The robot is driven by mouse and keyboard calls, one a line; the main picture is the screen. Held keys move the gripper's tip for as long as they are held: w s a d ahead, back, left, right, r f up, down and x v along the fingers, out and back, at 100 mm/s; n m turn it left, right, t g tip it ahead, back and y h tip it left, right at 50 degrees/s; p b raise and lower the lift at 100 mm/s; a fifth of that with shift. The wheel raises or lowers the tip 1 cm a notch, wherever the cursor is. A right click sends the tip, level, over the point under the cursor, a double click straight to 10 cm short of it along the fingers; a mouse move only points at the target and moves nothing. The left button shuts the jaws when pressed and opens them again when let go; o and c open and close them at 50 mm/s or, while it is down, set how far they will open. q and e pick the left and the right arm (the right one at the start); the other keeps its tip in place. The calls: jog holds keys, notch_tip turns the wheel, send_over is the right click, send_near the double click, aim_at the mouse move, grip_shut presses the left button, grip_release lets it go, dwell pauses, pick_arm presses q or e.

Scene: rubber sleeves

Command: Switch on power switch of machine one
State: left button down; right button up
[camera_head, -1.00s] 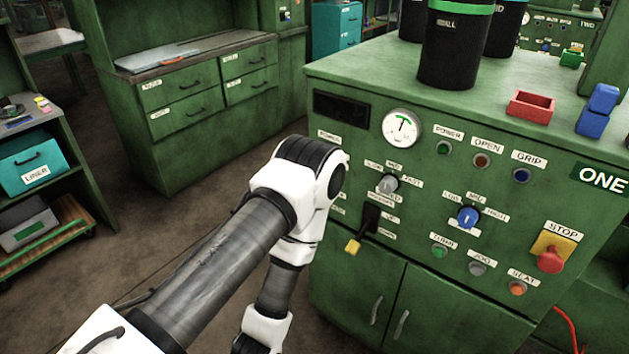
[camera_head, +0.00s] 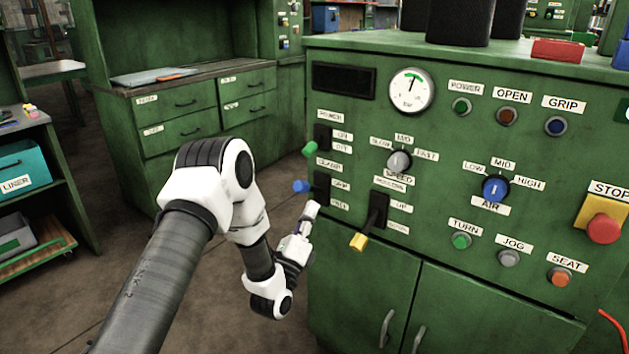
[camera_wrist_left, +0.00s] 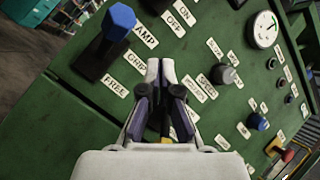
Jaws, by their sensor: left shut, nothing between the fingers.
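Machine one is the green cabinet (camera_head: 350,290) at the right in the head view. Its power switch (camera_head: 309,149) is a lever with a green knob on a black plate at the panel's left edge. The knob sits low, level with the OFF label. In the wrist view only part of a black plate shows beside ON and OFF, at the top edge. My left gripper (camera_head: 312,210) is shut and empty, below the power switch and near the blue clamp lever (camera_head: 302,186). Its closed fingertips (camera_wrist_left: 160,64) also show in the wrist view. My right gripper is out of view.
The yellow-tipped roller lever (camera_head: 359,241) sticks out right of my left gripper. The blue lever (camera_wrist_left: 118,22) lies left of the fingertips in the wrist view. Dials, buttons and a red stop button (camera_head: 604,228) fill the panel's right. Open floor lies left of the cabinet.

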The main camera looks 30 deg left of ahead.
aim_at(315, 145)
pick_arm(q)
jog(key=w+a+r+p, duration=0.1)
jog(key=w+a+r, duration=0.2)
jog(key=w+r, duration=0.4)
jog(key=shift+w+a+r+p, duration=0.3)
jog(key=shift+w+a+p, duration=0.1)
jog(key=shift+w, duration=0.1)
